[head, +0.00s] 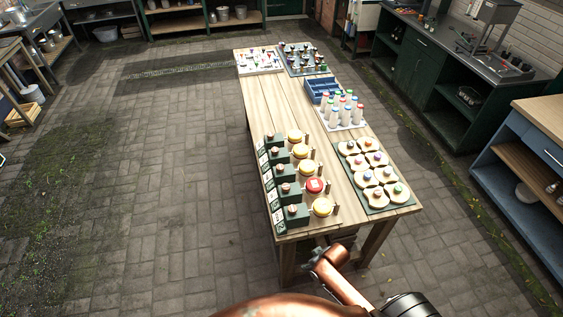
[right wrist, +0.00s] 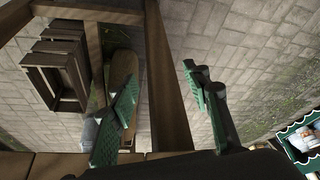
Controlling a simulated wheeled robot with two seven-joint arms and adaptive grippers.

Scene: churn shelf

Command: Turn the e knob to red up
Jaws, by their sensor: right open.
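Green boxes with copper-coloured knobs stand in a row along the left edge of the wooden table in the head view, the nearest green box (head: 293,215) by the front corner. White label cards (head: 279,217) stand to their left, too small to read, so I cannot tell which is e. My right gripper (head: 318,257) is at the table's front edge, open, apart from the knobs. In the right wrist view its green-padded fingers (right wrist: 165,105) are spread with nothing between them. My left gripper is out of view.
The wooden table (head: 265,102) also bears a green mat (head: 376,207) with round cream pieces, white bottles (head: 345,108) and a blue crate (head: 321,88). In the right wrist view a wooden crate (right wrist: 57,67) sits below. Paving left of the table is clear.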

